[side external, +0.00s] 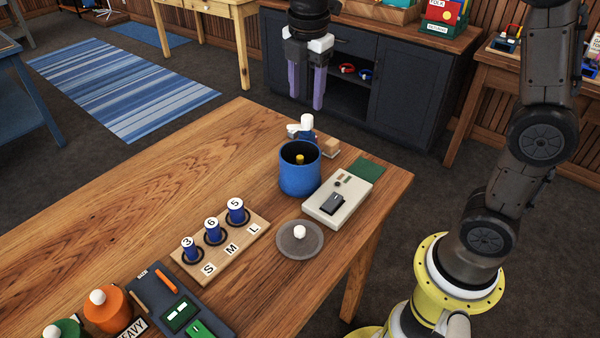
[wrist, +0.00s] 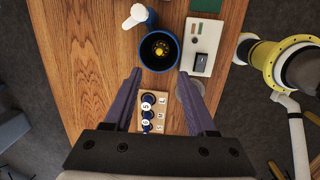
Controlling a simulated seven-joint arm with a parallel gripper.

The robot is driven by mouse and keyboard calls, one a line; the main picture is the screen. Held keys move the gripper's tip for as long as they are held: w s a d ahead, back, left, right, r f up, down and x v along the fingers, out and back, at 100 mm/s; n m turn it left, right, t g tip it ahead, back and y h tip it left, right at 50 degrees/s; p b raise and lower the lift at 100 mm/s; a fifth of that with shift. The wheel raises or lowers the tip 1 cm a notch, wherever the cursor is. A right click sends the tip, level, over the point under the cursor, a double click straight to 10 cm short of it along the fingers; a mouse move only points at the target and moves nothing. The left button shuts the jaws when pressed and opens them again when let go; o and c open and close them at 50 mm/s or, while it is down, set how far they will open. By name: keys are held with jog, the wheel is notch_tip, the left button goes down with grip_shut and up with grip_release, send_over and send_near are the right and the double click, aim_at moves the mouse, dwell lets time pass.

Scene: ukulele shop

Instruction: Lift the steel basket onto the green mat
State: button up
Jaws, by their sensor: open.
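I see no steel basket in either view. A small green mat (side external: 369,170) lies at the table's right end, behind a pale box; its edge shows at the top of the wrist view (wrist: 206,5). My gripper (side external: 306,100) is open and empty, pointing down, high above the table. In the wrist view its purple fingers (wrist: 161,74) are spread wide, with table between and below them. A round blue pot (side external: 300,178) stands uncovered on the table with something yellow inside; it also shows ahead of the fingers in the wrist view (wrist: 144,62).
The pale box (side external: 346,192) with a dark switch stands beside the pot. A grey lid (side external: 299,244) with a white knob lies in front. A white-and-blue bottle (side external: 306,128) stands behind. A wooden S-M-L board (side external: 226,250) holds blue pegs.

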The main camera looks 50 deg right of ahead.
notch_tip(320, 180, down, 4)
jog(key=w+g, duration=0.1)
jog(key=w, duration=0.1)
send_over(300, 156)
jog(key=f, duration=0.8)
jog(key=shift+w+a+f, duration=0.2)
jog(key=shift+a, duration=0.05)
jog(key=shift+s+d+f, duration=0.1)
jog(key=shift+d+f, duration=0.05)
jog(key=shift+f, duration=1.35)
jog(key=shift+s+d+f, duration=0.1)
jog(key=shift+f, duration=1.4)
grip_shut()
